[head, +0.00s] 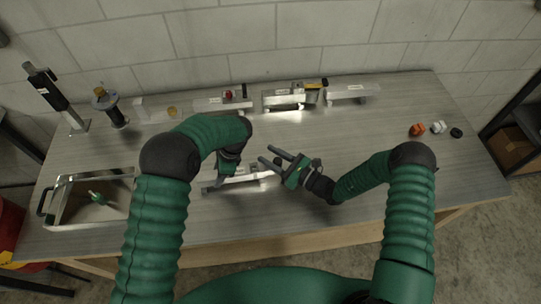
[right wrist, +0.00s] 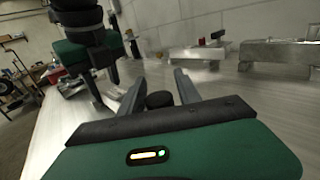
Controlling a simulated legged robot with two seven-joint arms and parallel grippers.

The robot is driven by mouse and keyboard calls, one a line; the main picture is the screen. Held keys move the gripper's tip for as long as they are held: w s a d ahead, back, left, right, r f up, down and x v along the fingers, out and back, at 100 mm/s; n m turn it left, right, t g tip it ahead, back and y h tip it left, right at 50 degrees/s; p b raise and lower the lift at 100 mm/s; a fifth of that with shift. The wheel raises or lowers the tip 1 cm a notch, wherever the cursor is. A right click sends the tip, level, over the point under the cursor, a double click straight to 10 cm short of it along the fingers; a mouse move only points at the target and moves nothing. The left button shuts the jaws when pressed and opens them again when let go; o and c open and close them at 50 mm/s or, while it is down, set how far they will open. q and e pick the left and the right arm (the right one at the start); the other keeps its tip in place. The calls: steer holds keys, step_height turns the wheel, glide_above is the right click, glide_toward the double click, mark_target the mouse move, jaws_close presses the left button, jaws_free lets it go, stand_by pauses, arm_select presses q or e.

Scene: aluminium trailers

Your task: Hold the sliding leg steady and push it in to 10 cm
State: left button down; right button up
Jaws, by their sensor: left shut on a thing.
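A silver metal bar assembly (head: 250,178), which looks like the sliding leg in its holder, lies on the bench in front of me. My left gripper (head: 224,181) reaches down over its left part and is shut on it; its fingertips are partly hidden by the arm. It also shows in the right wrist view (right wrist: 107,92). My right gripper (head: 266,155) is open near the bar's right end, its fingers pointing left. In the right wrist view its fingers (right wrist: 160,76) stand apart, with a dark round knob (right wrist: 158,99) between them, contact unclear. No scale is readable.
Several aluminium fixtures (head: 352,92) stand along the back wall. A black stand (head: 50,95) is at the back left, a sink-like tray (head: 66,201) at the left. Small orange (head: 417,129), white (head: 438,127) and black (head: 456,132) parts lie at the right. The bench's centre right is clear.

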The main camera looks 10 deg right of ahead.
jaws_close()
stand_by(1.1)
